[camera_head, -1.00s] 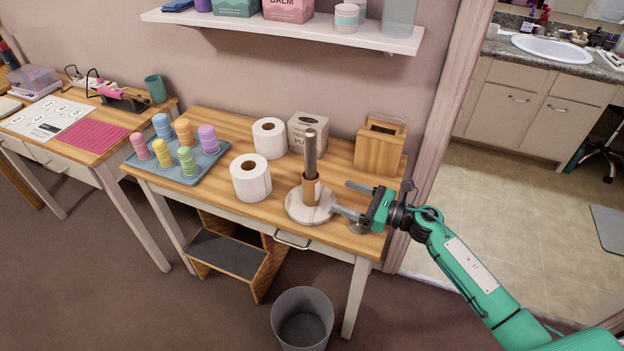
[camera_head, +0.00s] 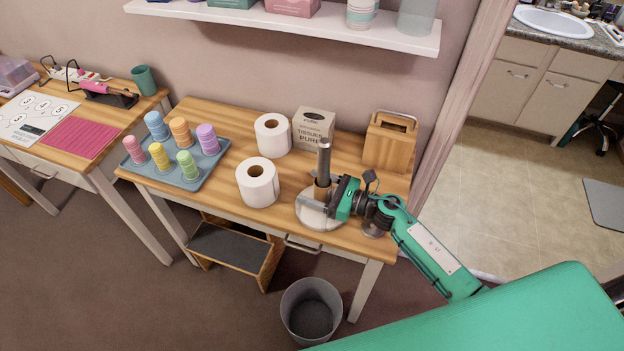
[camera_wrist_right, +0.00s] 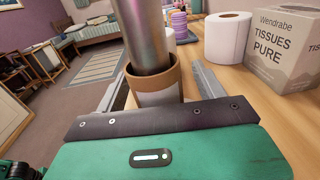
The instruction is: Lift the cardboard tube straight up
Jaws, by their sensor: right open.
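The cardboard tube (camera_head: 321,192) is a short brown sleeve standing upright around the lower part of a grey metal post (camera_head: 324,160). The post rises from a round pale base (camera_head: 312,217) on the wooden table. In the right wrist view the tube (camera_wrist_right: 153,92) shows a brown rim and a pale band, with the post (camera_wrist_right: 146,35) inside it. My right gripper (camera_head: 320,193) is open, with one finger on each side of the tube. In the wrist view there is a visible gap at the right finger. My left gripper is not in view.
Two toilet rolls (camera_head: 258,183) and a tissue box (camera_head: 314,127) stand left of and behind the post. A wooden box (camera_head: 388,145) stands behind right. A tray (camera_head: 207,172) of coloured rolls is at left. A shelf (camera_head: 300,23) overhangs the back.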

